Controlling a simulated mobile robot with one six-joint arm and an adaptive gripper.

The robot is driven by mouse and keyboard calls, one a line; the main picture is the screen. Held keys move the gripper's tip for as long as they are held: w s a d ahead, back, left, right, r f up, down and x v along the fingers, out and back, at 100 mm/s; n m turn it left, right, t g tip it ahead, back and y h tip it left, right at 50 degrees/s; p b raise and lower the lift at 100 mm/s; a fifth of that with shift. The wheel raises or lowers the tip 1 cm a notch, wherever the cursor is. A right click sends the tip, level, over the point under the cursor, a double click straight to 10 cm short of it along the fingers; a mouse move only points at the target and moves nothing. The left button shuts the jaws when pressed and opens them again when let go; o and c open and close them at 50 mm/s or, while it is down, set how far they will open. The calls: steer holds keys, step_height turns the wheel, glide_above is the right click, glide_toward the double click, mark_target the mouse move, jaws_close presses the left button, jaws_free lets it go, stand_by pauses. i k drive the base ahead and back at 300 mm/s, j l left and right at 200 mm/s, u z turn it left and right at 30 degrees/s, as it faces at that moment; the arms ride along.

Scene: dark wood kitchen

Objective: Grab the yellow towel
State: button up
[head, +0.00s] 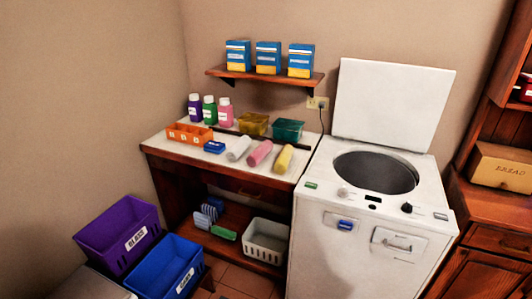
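The yellow towel (284,158) is a rolled cylinder lying on the white-topped counter (163,145), near its right end beside the washing machine. A pink rolled towel (260,153) lies just left of it, and a white rolled towel (238,148) lies left of the pink one. The three lie roughly parallel with small gaps between them. My gripper is not in view, so its state does not show.
The top-loading washing machine (335,255) stands right of the counter with its lid (392,105) up. Bottles, an orange caddy (190,133) and yellow and green bins share the counter. A shelf (265,76) with boxes hangs above. Purple (112,232) and blue (163,266) baskets stand front left.

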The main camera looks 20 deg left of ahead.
mark_target(280, 167)
steer(key=i+j, duration=0.25)
steer(key=i+j+z, duration=0.15)
steer(key=i+j, duration=0.3)
steer(key=j, duration=0.25)
steer(key=i+j+z, duration=0.1)
steer(key=i+j, duration=0.15)
steer(key=i+j+z, duration=0.1)
steer(key=j, duration=0.35)
steer(key=i+j, duration=0.35)
steer(key=i+j+z, duration=0.1)
steer(key=j, duration=0.3)
steer(key=i+j+z, duration=0.1)
steer(key=i+j, duration=0.15)
steer(key=j, duration=0.15)
